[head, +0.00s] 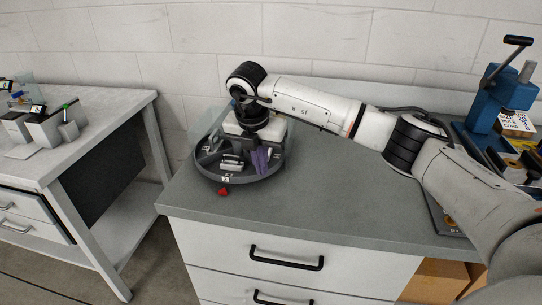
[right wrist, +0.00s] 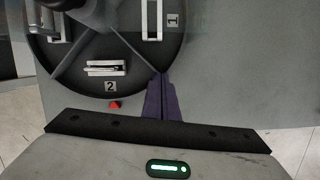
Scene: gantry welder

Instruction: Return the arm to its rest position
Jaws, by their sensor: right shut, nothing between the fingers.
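My right arm reaches in from the right in the head view, over the grey workbench (head: 330,208). My right gripper (head: 261,160) points down over a round dark divided tray (head: 240,178). Its purple fingers are together and empty, and they also show in the right wrist view (right wrist: 162,98). The fingers overlap the tray's edge in the picture; I cannot tell if they touch it. Compartments marked 1 and 2 hold small metal-and-white parts, one in compartment 2 (right wrist: 106,68) and one in compartment 1 (right wrist: 152,18). My left gripper is not in view.
A red pointer (head: 223,191) sits at the tray's front edge. A clear panel (head: 203,122) stands behind the tray. A blue press (head: 492,95) and boxes stand at the right. Another table (head: 100,110) with small devices is at the left, across a gap. The bench's front middle is clear.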

